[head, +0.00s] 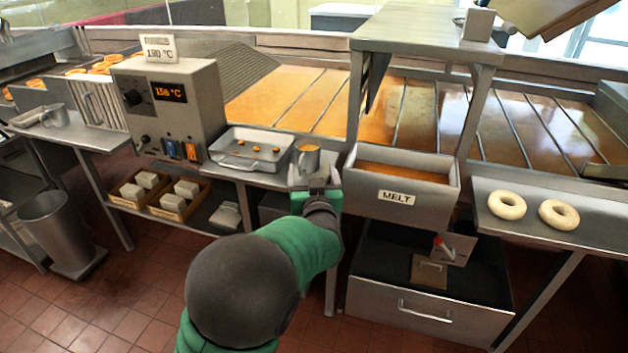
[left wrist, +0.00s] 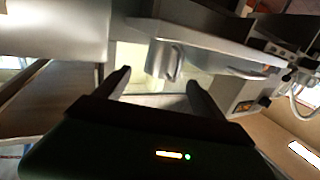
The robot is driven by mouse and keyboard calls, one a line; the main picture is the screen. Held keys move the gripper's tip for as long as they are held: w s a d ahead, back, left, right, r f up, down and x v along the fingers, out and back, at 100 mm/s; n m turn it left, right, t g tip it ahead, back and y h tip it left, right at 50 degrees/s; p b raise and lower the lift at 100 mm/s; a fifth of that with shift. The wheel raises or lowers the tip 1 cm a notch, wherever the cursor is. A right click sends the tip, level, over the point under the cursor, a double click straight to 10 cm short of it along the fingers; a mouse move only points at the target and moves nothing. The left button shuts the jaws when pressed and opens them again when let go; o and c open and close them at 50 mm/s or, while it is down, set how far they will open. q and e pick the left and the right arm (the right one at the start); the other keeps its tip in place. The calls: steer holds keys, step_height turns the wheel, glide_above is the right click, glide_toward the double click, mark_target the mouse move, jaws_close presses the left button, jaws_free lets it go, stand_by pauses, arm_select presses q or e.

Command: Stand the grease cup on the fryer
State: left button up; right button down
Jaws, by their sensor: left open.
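A small metal cup (head: 307,158) with orange-yellow contents stands upright on the steel shelf beside the tray, its lower part hidden by my gripper. In the left wrist view the cup (left wrist: 162,60) shows its handle on the right. My left gripper (head: 315,186) is open at its near side. In the left wrist view the gripper (left wrist: 159,80) has its fingertips apart, with the cup just beyond and between them; I cannot tell if they touch it. The fryer has a grey control box (head: 172,105) reading about 156 °C and wide orange oil (head: 300,98) behind.
A metal tray (head: 222,160) with small brown bits lies left of the cup. The MELT bin (head: 440,212) stands close on the right, above an open drawer (head: 420,314). Two pale rings (head: 507,204) lie on the right shelf.

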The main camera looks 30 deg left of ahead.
arm_select(q)
steer(key=v, duration=0.6)
steer(key=s+d+f+m+g+h, duration=0.2)
steer(key=s+d+f+h, duration=0.1)
steer(key=d+f+h, duration=0.3)
steer(key=s+d+f+m+g+h, duration=0.25)
steer(key=d+f, duration=0.25)
steer(key=f, duration=0.4)
steer(key=s+d+f+m+g+h, duration=0.1)
steer(key=s+f+g, duration=0.2)
steer(key=s, duration=0.5)
steer(key=s+d+f+m+g+h, duration=0.1)
steer(key=s+f+g, duration=0.3)
steer(key=s, duration=0.5)
steer(key=shift+s+d+f+m, duration=0.2)
steer(key=shift+d+f+m, duration=0.15)
